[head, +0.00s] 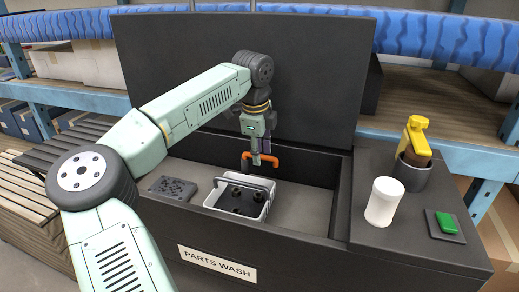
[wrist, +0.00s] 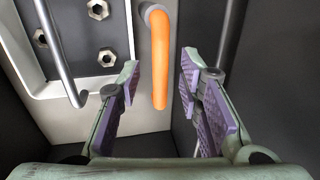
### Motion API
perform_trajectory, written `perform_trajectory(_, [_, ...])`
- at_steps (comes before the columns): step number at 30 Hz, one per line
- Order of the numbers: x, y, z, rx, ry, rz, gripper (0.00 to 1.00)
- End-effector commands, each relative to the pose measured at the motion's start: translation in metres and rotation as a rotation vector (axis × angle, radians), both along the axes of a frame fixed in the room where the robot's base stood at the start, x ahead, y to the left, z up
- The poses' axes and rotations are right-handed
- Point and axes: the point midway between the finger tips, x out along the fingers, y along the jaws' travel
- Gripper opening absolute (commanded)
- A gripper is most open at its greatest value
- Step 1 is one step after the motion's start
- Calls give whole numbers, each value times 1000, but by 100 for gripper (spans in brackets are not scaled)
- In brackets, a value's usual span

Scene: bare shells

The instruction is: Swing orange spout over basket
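The orange spout (head: 276,157) is at the back of the dark wash tub, just behind the basket in the head view. In the wrist view the spout (wrist: 160,62) hangs between my two fingers, with gaps on both sides, and lies to the right of the basket's rim. The white basket (head: 224,211) sits in the tub with its grey handle raised; it also shows in the wrist view (wrist: 116,86). Dark parts with hex nuts lie inside it. My gripper (wrist: 160,74) is open around the spout; the head view shows my gripper (head: 259,160) partly hiding the spout.
A dark plate with holes (head: 173,187) lies left of the basket. The tub's raised lid (head: 310,70) stands behind my arm. On the right ledge are a white jar (head: 383,201), a yellow-topped item in a dark cup (head: 413,174) and a green switch (head: 446,222). The tub's right side is clear.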

Motion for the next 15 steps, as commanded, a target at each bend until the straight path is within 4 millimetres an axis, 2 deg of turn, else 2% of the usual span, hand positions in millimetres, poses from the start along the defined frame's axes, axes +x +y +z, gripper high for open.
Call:
perform_trajectory(5, [0,0,0,0,0,0,33])
perform_trajectory(15, [0,0,0,0,-1,-1,11])
